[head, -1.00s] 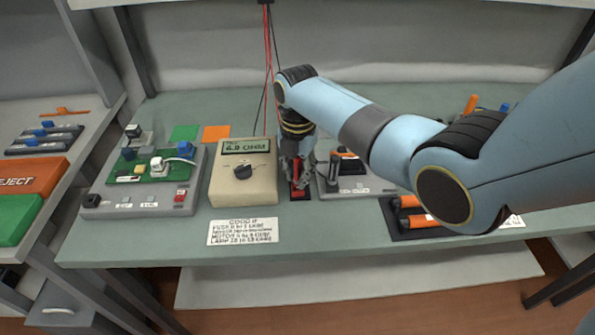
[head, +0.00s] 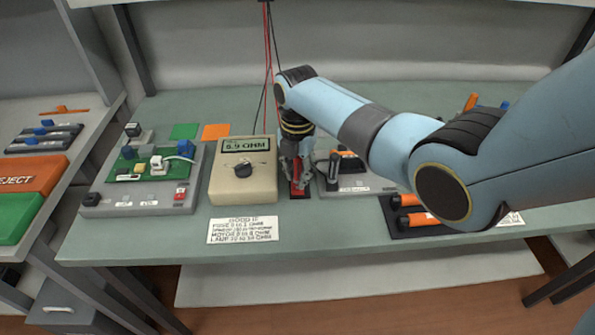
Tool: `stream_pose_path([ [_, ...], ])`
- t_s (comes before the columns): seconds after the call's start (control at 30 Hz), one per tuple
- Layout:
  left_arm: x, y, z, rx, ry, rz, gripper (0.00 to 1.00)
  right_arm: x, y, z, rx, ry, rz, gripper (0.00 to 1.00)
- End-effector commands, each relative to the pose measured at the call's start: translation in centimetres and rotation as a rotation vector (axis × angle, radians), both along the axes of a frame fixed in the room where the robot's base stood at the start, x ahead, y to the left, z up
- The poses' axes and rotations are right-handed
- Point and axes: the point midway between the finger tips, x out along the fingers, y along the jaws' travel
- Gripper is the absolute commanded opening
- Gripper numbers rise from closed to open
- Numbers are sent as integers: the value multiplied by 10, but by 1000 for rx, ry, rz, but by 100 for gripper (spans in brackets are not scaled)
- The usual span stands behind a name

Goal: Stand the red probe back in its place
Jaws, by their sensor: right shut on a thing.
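The red probe (head: 298,188) is at the middle of the bench, between the beige meter and the grey block with black parts. It seems to stand over a narrow dark holder (head: 306,197); the gripper hides its upper part, and I cannot tell whether it is fully seated. My right gripper (head: 297,174) points down from above and is shut on the probe. Red and black leads (head: 267,60) hang from above behind the meter. The beige meter (head: 222,187) shows an ohm reading. My left gripper is not in view.
A grey fixture with a green board (head: 125,202) stands left of the meter. A grey block (head: 375,187) is close on the right of the gripper. A dark tray with orange cylinders (head: 410,219) is further right. A printed card (head: 243,230) lies in front.

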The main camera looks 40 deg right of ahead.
Motion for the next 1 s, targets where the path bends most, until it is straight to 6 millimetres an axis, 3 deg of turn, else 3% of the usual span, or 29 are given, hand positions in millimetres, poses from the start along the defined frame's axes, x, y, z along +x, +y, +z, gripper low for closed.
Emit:
stream_pose_path([
  [0.8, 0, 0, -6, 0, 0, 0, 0, 0, 0, -10, 0, 0, 0, 0],
  [0.83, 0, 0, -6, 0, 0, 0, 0, 0, 0, -10, 0, 0, 0, 25],
  [1.0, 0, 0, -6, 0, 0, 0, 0, 0, 0, -10, 0, 0, 0, 47],
])
